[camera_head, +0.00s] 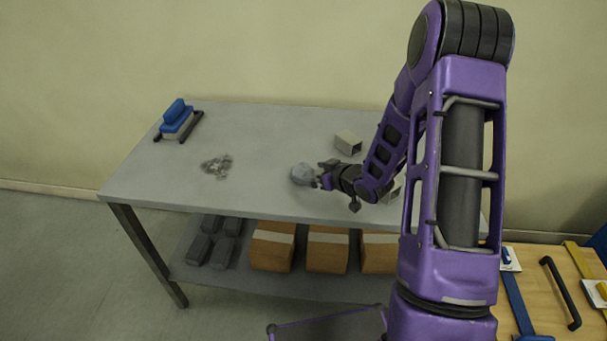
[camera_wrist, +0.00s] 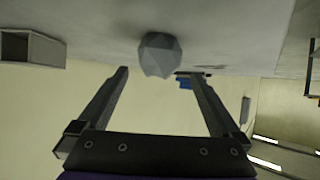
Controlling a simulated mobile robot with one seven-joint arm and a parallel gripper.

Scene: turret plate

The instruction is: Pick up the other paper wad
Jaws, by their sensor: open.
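A round, faceted grey paper wad (camera_head: 303,174) sits on the grey table (camera_head: 270,125) near its front edge. In the wrist view the wad (camera_wrist: 160,55) is in line with the gap between my fingertips, just ahead of them. My gripper (camera_head: 322,172) is open and empty, low over the table at the right side of the wad. In the head view the fingers look very close to the wad; I cannot tell whether they touch it. No second round wad can be made out.
A flat heap of grey scraps (camera_head: 217,166) lies left of the wad. A blue-topped block on a dark stand (camera_head: 177,121) is at the far left. An open grey box (camera_head: 348,143) stands behind my gripper. Cardboard boxes (camera_head: 327,250) fill part of the lower shelf.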

